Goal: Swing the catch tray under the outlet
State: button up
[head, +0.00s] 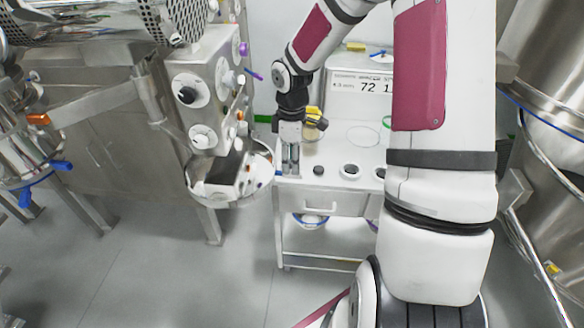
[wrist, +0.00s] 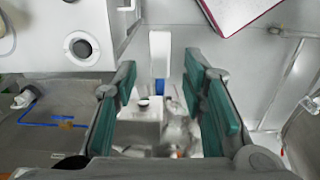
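My gripper (head: 290,160) hangs pointing down at the left front edge of the white cart, right of a rounded steel bowl-like part (head: 262,190). The bowl sits below the control panel and may be the catch tray; I cannot tell for certain. In the wrist view my gripper (wrist: 168,105) is open, with its green pads well apart. A white upright bar with a blue lower end (wrist: 160,52) shows between and beyond the fingers, with nothing visibly gripped. I cannot make out the outlet for certain.
The control panel (head: 214,98) with several knobs stands left of my gripper. The white cart (head: 345,183) carries a scale with a display (head: 366,86) and dark round knobs. A perforated steel drum (head: 184,20) is at upper left. Large steel vessels (head: 550,130) stand at right. Grey floor (head: 160,270) is clear.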

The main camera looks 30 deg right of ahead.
jog(key=shift+f, duration=1.8)
grip_shut()
